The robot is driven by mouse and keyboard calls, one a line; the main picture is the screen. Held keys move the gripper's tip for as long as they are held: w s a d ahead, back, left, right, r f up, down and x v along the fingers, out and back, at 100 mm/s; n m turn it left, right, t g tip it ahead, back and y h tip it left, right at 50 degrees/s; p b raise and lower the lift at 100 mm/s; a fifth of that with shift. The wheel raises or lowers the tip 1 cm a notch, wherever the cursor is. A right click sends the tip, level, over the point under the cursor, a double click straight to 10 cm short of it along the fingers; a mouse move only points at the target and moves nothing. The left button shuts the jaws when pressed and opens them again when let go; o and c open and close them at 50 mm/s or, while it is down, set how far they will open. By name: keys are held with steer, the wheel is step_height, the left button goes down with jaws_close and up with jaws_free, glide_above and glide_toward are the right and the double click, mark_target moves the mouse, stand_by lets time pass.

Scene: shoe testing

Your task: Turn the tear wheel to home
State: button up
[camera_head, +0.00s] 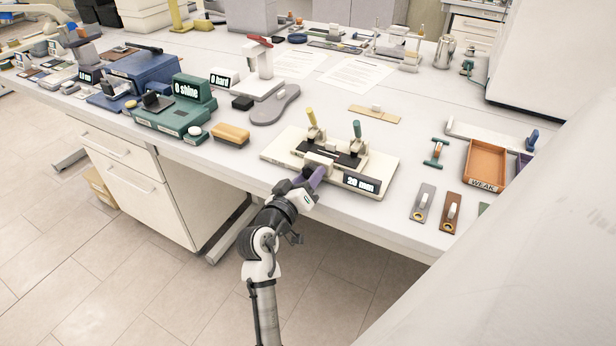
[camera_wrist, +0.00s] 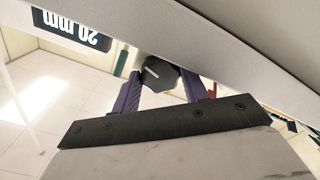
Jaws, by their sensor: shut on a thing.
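The tear tester is a cream base plate (camera_head: 280,150) near the front edge of the bench, with a yellow-handled clamp (camera_head: 312,120) and a green-handled clamp (camera_head: 357,132). Its display (camera_head: 361,183) reads 20 mm and also shows upside down in the wrist view (camera_wrist: 72,30). My gripper (camera_head: 316,177) reaches the front of the tester from below. In the wrist view the tear wheel (camera_wrist: 158,74) is a dark faceted knob with a white line. The purple fingers of my gripper (camera_wrist: 160,88) are shut on it, one on each side. In the head view my gripper hides the wheel.
To the right are an orange tray (camera_head: 486,143) marked WEAK and small tagged strips (camera_head: 422,202). To the left are a yellow brush (camera_head: 231,134), a grey sole (camera_head: 274,106) and a green shine meter (camera_head: 176,117). The floor in front is clear.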

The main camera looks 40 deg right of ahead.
stand_by(0.3)
steer(key=o, duration=1)
steer(key=shift+f, duration=0.1)
